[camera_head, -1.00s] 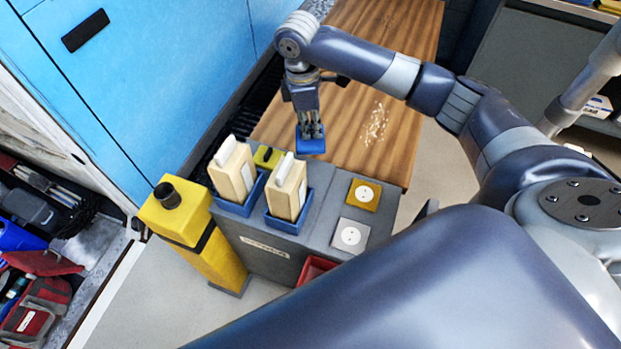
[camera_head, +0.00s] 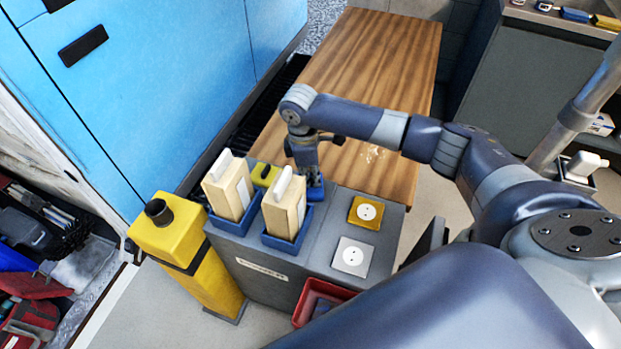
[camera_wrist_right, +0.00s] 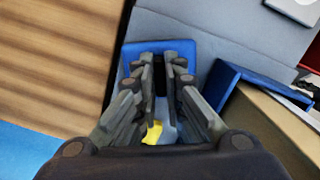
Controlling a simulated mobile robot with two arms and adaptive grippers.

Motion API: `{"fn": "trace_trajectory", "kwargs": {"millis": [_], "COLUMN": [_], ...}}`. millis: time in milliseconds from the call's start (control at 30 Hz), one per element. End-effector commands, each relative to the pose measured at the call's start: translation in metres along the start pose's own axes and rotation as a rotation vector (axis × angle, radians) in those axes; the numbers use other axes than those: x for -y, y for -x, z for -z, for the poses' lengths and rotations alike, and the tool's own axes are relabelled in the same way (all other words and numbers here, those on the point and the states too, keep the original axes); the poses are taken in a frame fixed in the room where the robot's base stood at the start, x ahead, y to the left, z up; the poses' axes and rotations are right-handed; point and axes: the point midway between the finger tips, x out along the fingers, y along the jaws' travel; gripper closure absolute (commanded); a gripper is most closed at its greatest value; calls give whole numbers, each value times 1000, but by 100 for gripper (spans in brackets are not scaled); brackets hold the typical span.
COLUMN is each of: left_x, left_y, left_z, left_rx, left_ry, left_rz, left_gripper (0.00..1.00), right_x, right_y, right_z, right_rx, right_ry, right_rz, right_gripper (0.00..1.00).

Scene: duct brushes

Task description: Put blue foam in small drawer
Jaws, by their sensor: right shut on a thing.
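The blue foam (camera_head: 314,192) is a blue block at the tips of my right gripper (camera_head: 311,178). In the right wrist view the blue foam (camera_wrist_right: 183,47) shows around the fingertips of the right gripper (camera_wrist_right: 162,62), which is shut on it. It is over the back part of the grey cabinet, just behind the front blue holder; I cannot tell whether it touches the top. A red drawer or bin (camera_head: 337,290) sticks out low at the cabinet's front; I cannot tell whether it is the small drawer. My left gripper is not in view.
Two cream dispensers (camera_head: 229,186) (camera_head: 284,207) stand in blue holders on the grey cabinet (camera_head: 318,238), close beside the gripper. Gold (camera_head: 366,211) and silver (camera_head: 352,256) square plates lie to the right. A yellow post (camera_head: 186,250) stands left. The wooden table (camera_head: 365,55) behind is mostly clear.

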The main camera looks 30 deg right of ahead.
Motion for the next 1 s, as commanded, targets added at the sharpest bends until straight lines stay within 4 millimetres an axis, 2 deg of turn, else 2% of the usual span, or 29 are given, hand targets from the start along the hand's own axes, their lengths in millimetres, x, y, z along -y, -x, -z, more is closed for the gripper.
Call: {"fn": "trace_trajectory", "kwargs": {"millis": [100, 467, 500, 567, 600, 900, 1000], "left_x": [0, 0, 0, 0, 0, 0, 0], "left_y": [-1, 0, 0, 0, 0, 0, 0], "left_z": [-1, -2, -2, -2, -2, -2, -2], "left_rx": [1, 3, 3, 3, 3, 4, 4], "left_ry": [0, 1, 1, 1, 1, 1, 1], "left_rz": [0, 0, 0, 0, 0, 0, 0], "left_gripper": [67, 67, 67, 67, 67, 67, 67], "right_x": [0, 0, 0, 0, 0, 0, 0], "right_y": [-10, -13, -13, -13, -13, -13, -7], "right_z": [1, 2, 2, 2, 2, 1, 1], "right_rx": [0, 0, 0, 0, 0, 0, -1], "right_ry": [1, 0, 1, 1, 1, 1, 1], "right_rz": [0, 0, -1, -1, -1, -1, -2], "right_gripper": [100, 100, 86, 73, 71, 71, 71]}}
